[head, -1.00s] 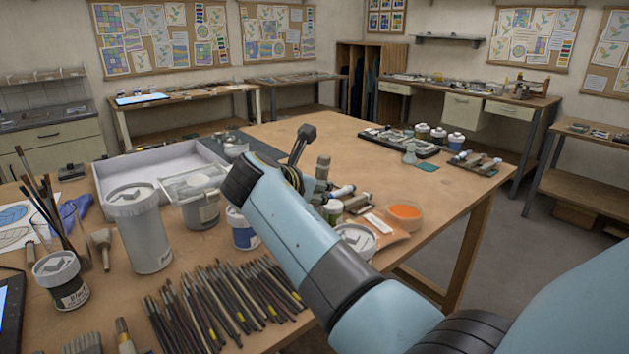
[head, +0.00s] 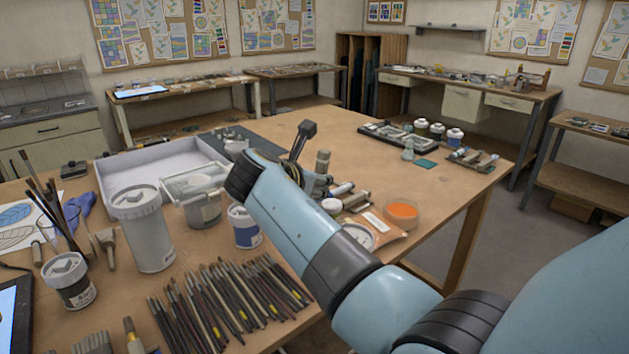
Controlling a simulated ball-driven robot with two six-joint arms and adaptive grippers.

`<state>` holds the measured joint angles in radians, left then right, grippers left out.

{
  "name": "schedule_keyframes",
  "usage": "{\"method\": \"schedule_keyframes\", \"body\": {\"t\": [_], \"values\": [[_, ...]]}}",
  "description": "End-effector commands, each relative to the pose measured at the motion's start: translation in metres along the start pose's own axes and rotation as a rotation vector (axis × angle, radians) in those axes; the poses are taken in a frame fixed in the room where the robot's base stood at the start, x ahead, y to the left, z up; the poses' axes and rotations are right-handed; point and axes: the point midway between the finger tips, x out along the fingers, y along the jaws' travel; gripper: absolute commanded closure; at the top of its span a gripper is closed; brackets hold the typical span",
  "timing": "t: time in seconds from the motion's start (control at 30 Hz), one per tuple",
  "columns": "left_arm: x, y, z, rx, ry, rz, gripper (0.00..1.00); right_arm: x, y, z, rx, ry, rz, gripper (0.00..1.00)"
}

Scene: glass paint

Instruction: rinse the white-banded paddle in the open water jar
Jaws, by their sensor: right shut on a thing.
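My right arm comes in from the lower right, and its wrist hides most of my right gripper (head: 301,142). Only dark finger parts show past the wrist, above the middle of the table. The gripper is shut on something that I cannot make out. I see no white-banded paddle clearly. A grey see-through jar (head: 204,212) stands left of the wrist, under a clear tray-like piece (head: 192,182). I cannot tell whether it is the open water jar. My left gripper is not in view.
A tall lidded white jar (head: 144,237), a blue-labelled jar (head: 246,232) and a small labelled jar (head: 72,285) stand at the left. Several brushes (head: 230,303) lie in front. A white tray (head: 118,182) lies behind.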

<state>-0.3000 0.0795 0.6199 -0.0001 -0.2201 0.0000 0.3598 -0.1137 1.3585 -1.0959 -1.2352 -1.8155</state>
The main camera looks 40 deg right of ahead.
Motion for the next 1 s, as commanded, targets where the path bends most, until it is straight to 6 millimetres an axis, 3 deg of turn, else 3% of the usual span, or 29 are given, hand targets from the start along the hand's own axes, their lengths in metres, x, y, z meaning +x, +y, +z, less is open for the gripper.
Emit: {"method": "schedule_keyframes", "body": {"t": [0.13,0.43,0.63,1.0], "values": [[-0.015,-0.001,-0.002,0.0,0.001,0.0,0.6,-0.005,0.0,0.012,-0.001,0.0,0.0,1.0],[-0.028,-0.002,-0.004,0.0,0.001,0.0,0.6,-0.013,0.0,0.031,0.0,-0.001,0.001,1.0],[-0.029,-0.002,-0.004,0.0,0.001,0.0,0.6,-0.015,0.001,0.037,0.002,-0.001,0.001,1.0],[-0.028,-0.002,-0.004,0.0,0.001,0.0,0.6,-0.033,0.005,0.069,0.002,-0.001,0.001,1.0]]}}
